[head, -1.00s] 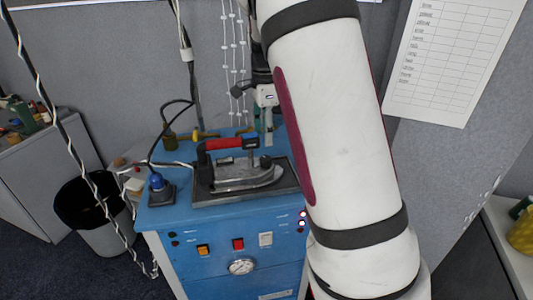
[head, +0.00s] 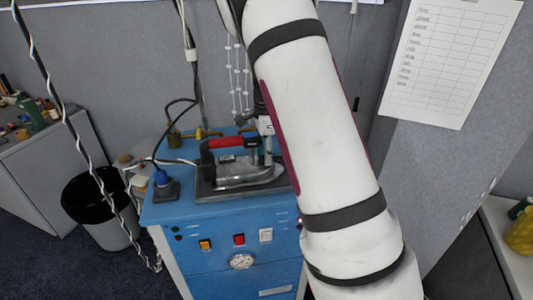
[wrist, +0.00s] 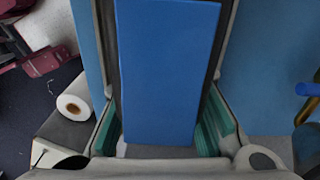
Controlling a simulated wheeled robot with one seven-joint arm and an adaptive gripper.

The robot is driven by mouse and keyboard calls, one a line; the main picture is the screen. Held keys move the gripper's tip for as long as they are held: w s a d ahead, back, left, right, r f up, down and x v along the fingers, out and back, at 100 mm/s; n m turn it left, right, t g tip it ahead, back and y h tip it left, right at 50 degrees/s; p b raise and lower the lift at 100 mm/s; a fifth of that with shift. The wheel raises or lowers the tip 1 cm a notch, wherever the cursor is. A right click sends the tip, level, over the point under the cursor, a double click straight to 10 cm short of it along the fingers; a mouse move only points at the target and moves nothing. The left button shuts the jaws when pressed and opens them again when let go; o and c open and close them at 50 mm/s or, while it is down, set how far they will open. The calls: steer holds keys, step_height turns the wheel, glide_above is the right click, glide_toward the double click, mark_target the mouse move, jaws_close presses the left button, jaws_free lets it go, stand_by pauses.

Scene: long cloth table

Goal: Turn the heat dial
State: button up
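A round white dial (head: 242,261) with a gauge-like face sits low on the front panel of the blue ironing station (head: 210,280). I cannot tell whether this is the heat dial. An iron (head: 245,172) with a red handle rests on a dark pad on the station top. My gripper (head: 268,158) points down beside the iron's right part, partly covered by my arm; contact cannot be told there. In the wrist view my gripper (wrist: 162,125) has its green-padded fingers apart, with only a plain blue surface between them. No dial shows in the wrist view.
An orange switch (head: 205,245), a red switch (head: 239,239) and a white switch (head: 266,235) line the panel. A blue plug-like fitting (head: 161,178) with a cable stands left of the iron. Cords hang at left.

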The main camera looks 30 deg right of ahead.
jaws_close()
steer(key=shift+n, duration=0.8)
steer(key=o, duration=0.8)
jaws_free()
steer(key=shift+r, duration=0.1)
step_height(320, 180, up, 12)
steer(key=shift+w+f, duration=0.1)
steer(key=shift+w, duration=0.05)
